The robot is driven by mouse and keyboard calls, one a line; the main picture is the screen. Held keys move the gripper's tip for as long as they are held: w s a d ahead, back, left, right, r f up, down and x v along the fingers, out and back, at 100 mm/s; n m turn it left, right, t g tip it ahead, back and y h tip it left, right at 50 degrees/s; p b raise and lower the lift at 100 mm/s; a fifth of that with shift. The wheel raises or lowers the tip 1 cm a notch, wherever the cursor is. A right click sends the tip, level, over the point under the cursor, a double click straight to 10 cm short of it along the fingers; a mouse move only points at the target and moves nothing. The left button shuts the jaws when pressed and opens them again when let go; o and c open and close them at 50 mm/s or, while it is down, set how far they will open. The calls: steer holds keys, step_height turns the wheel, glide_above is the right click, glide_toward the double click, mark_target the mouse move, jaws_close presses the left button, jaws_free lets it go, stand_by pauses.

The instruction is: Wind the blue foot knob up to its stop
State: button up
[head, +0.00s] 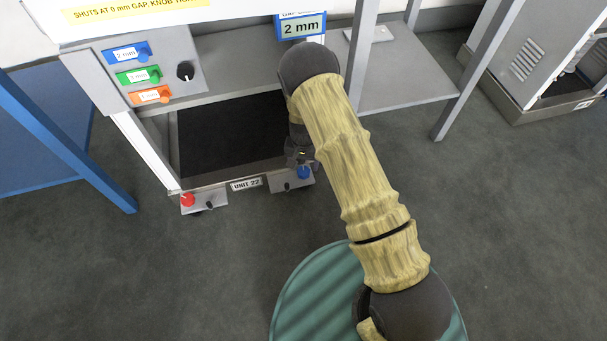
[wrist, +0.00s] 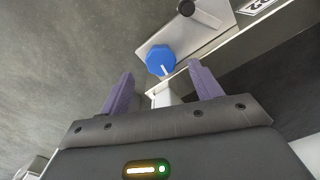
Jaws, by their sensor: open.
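The blue foot knob (head: 304,172) is on a grey plate at the lower right front corner of the unit. In the wrist view the blue knob (wrist: 161,60) is a faceted round cap with a white pointer line. My gripper (wrist: 159,85) is open, with its two purple fingers apart. The knob shows just beyond the fingertips, roughly between them in the picture. No contact with it is visible. In the head view my arm comes down over the unit, and my gripper (head: 300,155) is mostly hidden by its own dark links.
A red foot knob (head: 187,200) is on the lower left corner plate. A black knob (wrist: 198,8) is beside the blue one. The "UNIT 22" label (head: 246,184) is between the plates. A panel (head: 135,75) with coloured switches is at upper left.

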mark_target(304, 172)
step_height(304, 172, down, 5)
steer(key=shift+r+b, duration=0.1)
steer(key=shift+b, duration=1.05)
steer(key=c, duration=1)
